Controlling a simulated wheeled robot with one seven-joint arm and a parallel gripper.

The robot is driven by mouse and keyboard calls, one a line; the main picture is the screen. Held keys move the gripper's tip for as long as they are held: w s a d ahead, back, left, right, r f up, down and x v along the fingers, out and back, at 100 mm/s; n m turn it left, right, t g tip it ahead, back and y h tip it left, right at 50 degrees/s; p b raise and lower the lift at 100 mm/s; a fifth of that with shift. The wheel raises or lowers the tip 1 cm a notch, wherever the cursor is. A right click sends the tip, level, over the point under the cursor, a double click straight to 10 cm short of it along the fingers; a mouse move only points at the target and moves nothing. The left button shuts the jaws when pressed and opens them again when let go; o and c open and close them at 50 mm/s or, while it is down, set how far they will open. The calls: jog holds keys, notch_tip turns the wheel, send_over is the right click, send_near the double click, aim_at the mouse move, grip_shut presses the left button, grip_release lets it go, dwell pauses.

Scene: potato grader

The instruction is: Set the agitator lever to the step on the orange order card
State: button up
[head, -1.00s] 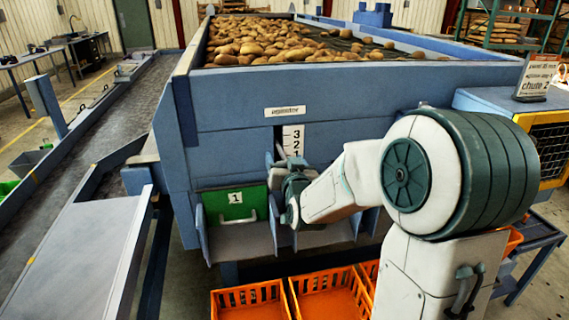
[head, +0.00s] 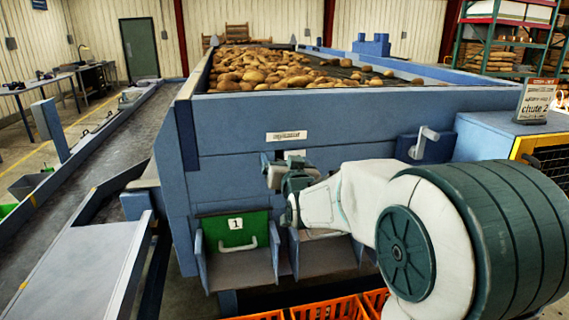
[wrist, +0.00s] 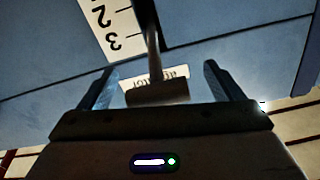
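The agitator lever shows in the wrist view as a dark shaft (wrist: 150,28) ending in a dark block (wrist: 157,92). The block lies between the spread fingers of my gripper (wrist: 162,88), with a gap on both sides. The white step scale (wrist: 108,25) is beside the shaft, upside down, with 2 and 3 readable. I cannot tell the lever's exact step. In the head view my gripper (head: 275,176) is at the machine front and hides most of the scale (head: 294,154). The order card (head: 537,98) has an orange top band; "chute 2" is readable, the smaller text is not.
The blue grader (head: 350,117) holds potatoes. A silver handle (head: 424,141) sticks out right of the scale. A green gate marked 1 (head: 235,228) is lower left, with orange crates (head: 330,309) below. A conveyor (head: 95,160) runs along the left.

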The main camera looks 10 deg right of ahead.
jog(key=s+b, duration=0.3)
jog(key=s, duration=1)
jog(key=shift+s, duration=0.4)
jog(key=shift+f, duration=0.15)
jog(key=s+f+n+g, duration=0.2)
jog(key=s+f+g, duration=1.2)
jog(key=s+f, duration=0.3)
jog(key=s, duration=0.3)
jog(key=shift+a+f+g, duration=0.2)
jog(key=shift+f+g, duration=0.1)
jog(key=shift+g, duration=0.1)
